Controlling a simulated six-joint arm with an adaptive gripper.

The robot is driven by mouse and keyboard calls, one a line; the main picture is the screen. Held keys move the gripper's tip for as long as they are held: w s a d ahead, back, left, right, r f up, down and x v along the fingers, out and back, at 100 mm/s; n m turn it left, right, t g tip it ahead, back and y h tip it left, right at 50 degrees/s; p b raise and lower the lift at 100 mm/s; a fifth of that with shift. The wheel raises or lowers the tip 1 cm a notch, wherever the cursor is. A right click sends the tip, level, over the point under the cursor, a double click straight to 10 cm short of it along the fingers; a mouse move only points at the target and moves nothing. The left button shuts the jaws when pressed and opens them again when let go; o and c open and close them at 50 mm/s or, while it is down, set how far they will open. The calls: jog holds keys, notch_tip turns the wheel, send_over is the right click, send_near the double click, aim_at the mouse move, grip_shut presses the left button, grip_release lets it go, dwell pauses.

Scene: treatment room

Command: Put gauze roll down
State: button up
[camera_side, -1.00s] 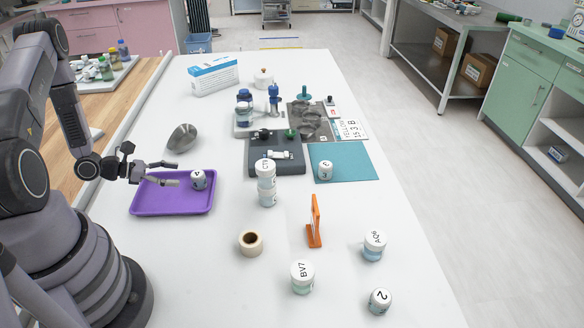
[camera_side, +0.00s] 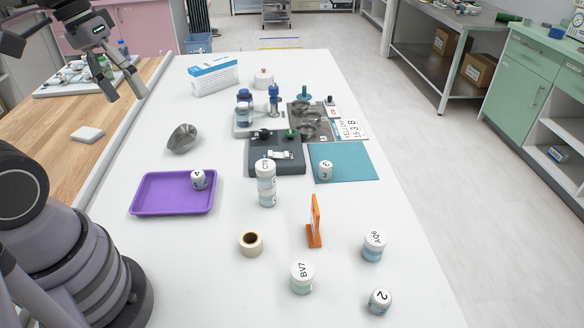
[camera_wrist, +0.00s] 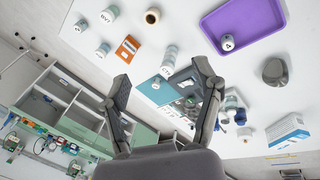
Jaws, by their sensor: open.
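A cream roll with a dark hollow core (camera_side: 250,244), which looks like the gauze roll, stands on the white table in front of the orange stand. It also shows in the wrist view (camera_wrist: 152,17). My gripper (camera_side: 123,95) is open and empty, raised at the upper left near the wooden counter, far from the roll. Its spread fingers (camera_wrist: 160,78) show in the wrist view with nothing held between them.
A purple tray (camera_side: 150,195) holds a labelled jar (camera_side: 198,180). The orange stand (camera_side: 315,222) and labelled jars, including BV7 (camera_side: 302,277), are near the roll. A metal scoop-like bowl (camera_side: 181,139) lies behind the tray.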

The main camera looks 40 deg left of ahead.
jog(key=s+r+m+t+y, duration=0.1)
jog(key=s+r, duration=0.1)
jog(key=s+a+r+m+t+y, duration=0.1)
jog(key=s+r+m+t, duration=0.1)
